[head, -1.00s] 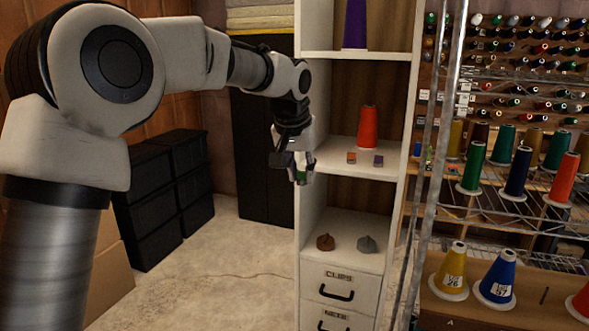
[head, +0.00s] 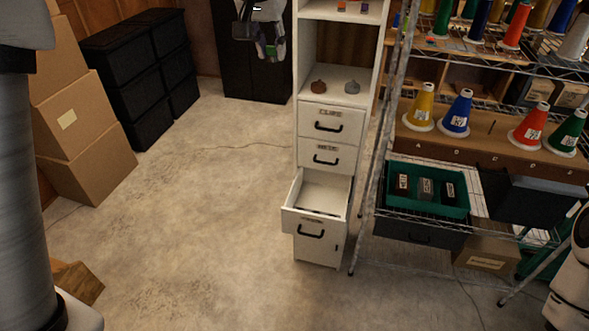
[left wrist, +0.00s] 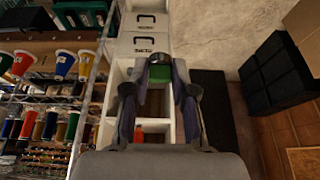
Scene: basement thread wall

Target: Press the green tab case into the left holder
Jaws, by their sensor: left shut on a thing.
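My left gripper (head: 268,45) is at the top of the head view, left of the white cabinet and in front of a dark cabinet. In the left wrist view my left gripper (left wrist: 160,88) is shut on the green tab case (left wrist: 160,74), which shows as a green block between the fingers with a dark rounded part at its far end. In the head view only a small bit of green (head: 270,51) shows between the fingers. I cannot tell for sure which thing is the left holder. My right gripper is out of view.
The white cabinet has an open drawer (head: 290,219) low down. A brown piece (head: 318,87) and a grey piece (head: 352,87) sit on its shelf. A wire rack at right holds thread cones and a green tray (head: 391,205) with dark blocks.

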